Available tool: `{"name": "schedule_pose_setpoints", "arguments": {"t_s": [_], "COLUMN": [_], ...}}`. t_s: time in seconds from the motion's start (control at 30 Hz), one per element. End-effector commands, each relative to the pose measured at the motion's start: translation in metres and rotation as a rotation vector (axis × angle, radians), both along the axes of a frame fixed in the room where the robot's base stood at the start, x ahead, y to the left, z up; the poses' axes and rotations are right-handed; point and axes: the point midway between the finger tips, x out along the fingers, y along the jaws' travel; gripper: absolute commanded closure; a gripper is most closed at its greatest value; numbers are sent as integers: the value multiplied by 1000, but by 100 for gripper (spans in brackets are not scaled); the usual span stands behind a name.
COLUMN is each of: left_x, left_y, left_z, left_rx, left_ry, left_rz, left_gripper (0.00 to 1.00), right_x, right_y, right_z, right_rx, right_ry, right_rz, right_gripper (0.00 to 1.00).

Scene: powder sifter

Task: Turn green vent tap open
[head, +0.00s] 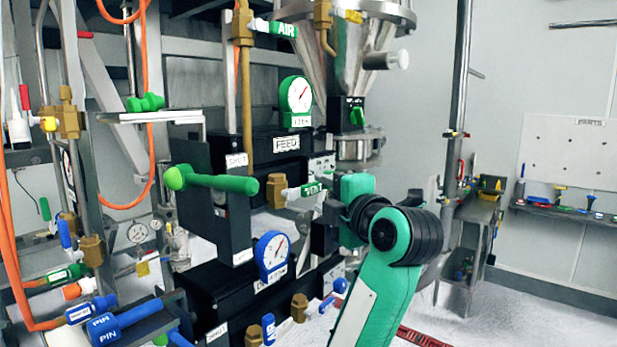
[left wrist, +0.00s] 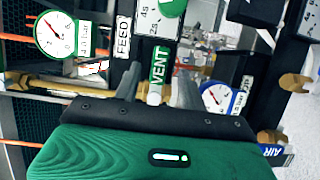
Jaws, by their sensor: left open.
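The vent tap (head: 313,189) has a green handle labelled VENT and a white stem, beside a brass valve body (head: 276,191) in the head view. The VENT handle also shows in the left wrist view (left wrist: 158,64). My left gripper (head: 328,205) is at the handle's right end in the head view. In the left wrist view its two fingers (left wrist: 157,88) are apart, one on each side of the handle. Whether either finger touches it, I cannot tell. The fingers are mostly hidden by the wrist in the head view. My right gripper is out of view.
A green gauge (head: 298,95) sits above the tap and a blue gauge (head: 271,251) below it. A green-knobbed lever (head: 210,181) sticks out at left. The green AIR tap (head: 283,29) is higher up. A steel hopper (head: 345,45) stands behind, and a shelf (head: 570,212) is at right.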

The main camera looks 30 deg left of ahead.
Motion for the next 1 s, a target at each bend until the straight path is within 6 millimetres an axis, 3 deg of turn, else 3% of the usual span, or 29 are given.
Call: {"name": "schedule_pose_setpoints", "arguments": {"t_s": [0.1,0.33,0.77,1.0], "left_x": [11,26,31,31], "left_y": [22,52,61,61], "left_z": [4,2,-1,-1], "left_rx": [3,2,0,0], "left_ry": [4,2,1,1], "left_rz": [4,2,0,0], "left_gripper": [58,58,58,100], "right_x": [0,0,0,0], "right_y": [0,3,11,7], "right_z": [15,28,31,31], "right_rx": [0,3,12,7], "right_ry": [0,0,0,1], "right_rz": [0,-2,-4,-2], "right_gripper": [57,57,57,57]}}
